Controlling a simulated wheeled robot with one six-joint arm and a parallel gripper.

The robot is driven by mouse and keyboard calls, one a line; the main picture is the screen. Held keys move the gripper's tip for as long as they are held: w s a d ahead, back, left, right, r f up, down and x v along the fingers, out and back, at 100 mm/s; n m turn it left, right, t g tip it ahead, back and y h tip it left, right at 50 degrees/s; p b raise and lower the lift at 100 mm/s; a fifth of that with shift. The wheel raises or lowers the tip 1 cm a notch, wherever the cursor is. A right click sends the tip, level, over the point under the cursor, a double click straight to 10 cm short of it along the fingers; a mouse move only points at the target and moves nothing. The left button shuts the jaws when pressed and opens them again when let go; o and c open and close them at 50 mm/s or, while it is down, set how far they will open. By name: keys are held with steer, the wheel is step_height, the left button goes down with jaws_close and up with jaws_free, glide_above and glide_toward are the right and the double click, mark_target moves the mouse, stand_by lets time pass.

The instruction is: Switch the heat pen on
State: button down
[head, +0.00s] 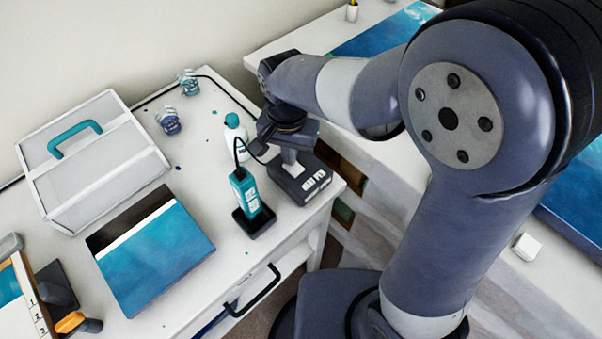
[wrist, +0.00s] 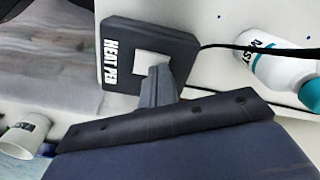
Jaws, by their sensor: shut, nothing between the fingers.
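The heat pen's dark grey box (head: 290,188) stands near the right edge of the white table. Its lettering reads HEAT PEN in the wrist view (wrist: 112,78). A white switch (wrist: 150,60) sits on its top. My gripper (head: 289,158) is shut and empty, pointing down at the switch. In the wrist view its fingertips (wrist: 157,74) cover part of the switch; I cannot tell whether they touch it. A teal handheld tool (head: 245,194) stands upright in a black holder to the left of the box. I cannot tell whether the switch is on.
A white bottle with a teal cap (wrist: 275,65) stands close beside the box. A black cord (wrist: 225,46) runs near it. A pale case (head: 95,165), a blue painted panel (head: 155,255) and small jars (head: 168,122) occupy the table. A white cup (wrist: 22,138) shows at lower left in the wrist view.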

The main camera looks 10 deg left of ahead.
steer(key=shift+f, duration=0.25)
step_height(320, 180, up, 7)
steer(key=p, duration=0.5)
steer(key=shift+p, duration=0.35)
stand_by(0.3)
